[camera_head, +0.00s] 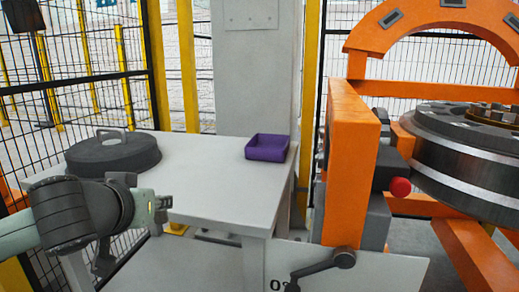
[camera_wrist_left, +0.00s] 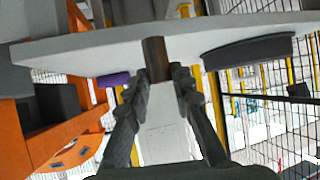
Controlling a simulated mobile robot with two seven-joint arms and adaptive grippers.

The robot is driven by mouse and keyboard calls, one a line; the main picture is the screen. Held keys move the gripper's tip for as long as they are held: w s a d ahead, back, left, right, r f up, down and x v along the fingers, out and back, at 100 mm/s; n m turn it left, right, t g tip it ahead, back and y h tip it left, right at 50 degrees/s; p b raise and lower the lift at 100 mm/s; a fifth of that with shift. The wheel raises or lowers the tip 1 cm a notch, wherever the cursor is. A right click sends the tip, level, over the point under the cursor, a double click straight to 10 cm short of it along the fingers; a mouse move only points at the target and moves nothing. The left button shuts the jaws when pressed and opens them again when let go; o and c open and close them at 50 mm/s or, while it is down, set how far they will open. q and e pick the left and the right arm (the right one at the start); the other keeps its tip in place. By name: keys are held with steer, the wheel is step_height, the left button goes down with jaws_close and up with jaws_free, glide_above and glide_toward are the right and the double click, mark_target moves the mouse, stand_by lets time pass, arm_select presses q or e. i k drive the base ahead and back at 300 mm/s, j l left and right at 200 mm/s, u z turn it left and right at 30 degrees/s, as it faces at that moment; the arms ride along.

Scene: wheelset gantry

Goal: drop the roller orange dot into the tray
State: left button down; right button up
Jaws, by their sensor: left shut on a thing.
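The roller (camera_wrist_left: 155,58) is a brown-grey cylinder between the fingertips of my left gripper (camera_wrist_left: 160,80) in the left wrist view. The gripper is shut on it; no orange dot is visible from here. In the head view my left arm reaches in at the lower left by the table's near left side, and its wrist hides most of the gripper. The tray (camera_head: 267,148) is a purple open box at the right back of the table. It also shows small in the left wrist view (camera_wrist_left: 113,79), left of the gripper. My right gripper is not in view.
The white table (camera_head: 205,195) is clear between the tray and a dark round lid with a handle (camera_head: 113,153). An orange gantry frame (camera_head: 350,165) with a red knob and a large steel wheel (camera_head: 465,160) stands to the right. Black mesh fencing is behind.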

mark_target(268, 155)
steer(key=i+j, duration=0.1)
steer(key=j, duration=0.35)
steer(key=i+j, duration=0.1)
steer(key=j, duration=0.4)
steer(key=j+z, duration=0.25)
steer(key=z, duration=0.15)
steer(key=j+z, duration=0.25)
steer(key=z, duration=0.2)
steer(key=i+l+z, duration=0.1)
steer(key=i+z, duration=0.4)
steer(key=z, duration=0.2)
